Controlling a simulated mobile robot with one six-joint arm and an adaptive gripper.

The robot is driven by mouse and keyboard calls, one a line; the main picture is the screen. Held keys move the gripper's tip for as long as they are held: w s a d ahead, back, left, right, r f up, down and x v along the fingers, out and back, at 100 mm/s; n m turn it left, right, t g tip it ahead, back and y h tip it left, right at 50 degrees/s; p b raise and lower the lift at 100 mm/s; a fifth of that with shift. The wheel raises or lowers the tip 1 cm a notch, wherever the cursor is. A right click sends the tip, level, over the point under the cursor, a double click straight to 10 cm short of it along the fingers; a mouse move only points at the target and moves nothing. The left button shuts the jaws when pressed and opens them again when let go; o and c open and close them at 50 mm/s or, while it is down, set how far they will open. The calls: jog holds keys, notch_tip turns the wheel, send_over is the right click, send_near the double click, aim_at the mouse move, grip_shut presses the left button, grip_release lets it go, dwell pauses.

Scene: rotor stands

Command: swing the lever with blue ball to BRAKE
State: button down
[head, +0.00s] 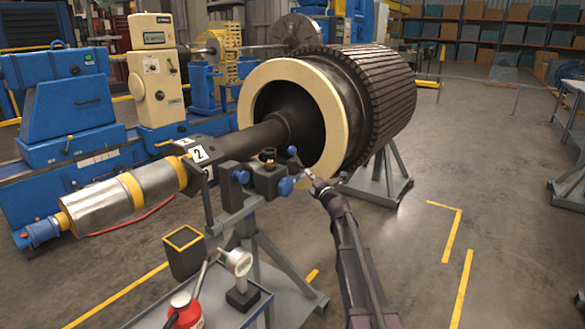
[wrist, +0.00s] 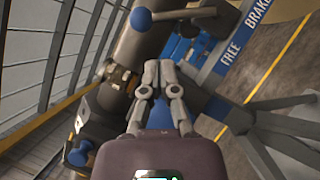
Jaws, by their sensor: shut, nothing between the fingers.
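My gripper (head: 309,174) is just below and right of the ball. Its fingers (wrist: 158,68) are shut and empty, and appear apart from the ball.
A large rotor (head: 385,95) with a cream ring (head: 325,110) is close behind my gripper. Blue knobs (head: 285,186) sit on the block below the ball. A cart with a dial gauge (head: 237,262) and a red bottle (head: 185,312) stands in front.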

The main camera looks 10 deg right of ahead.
aim_at(296, 158)
jog(key=shift+w+a+f+n+g+y, duration=0.1)
jog(key=shift+a+f+n+g+y, duration=0.1)
jog(key=shift+n+y, duration=0.25)
jog(key=shift+w+a+f+n+g+y, duration=0.15)
jog(key=shift+n+y, duration=0.1)
jog(key=shift+n, duration=0.3)
jog(key=shift+r, duration=0.1)
jog(key=p+x, duration=0.2)
jog(key=x, duration=0.8)
jog(key=shift+s, duration=0.1)
jog(key=shift+a+r+p, duration=0.2)
jog(key=shift+p, duration=0.1)
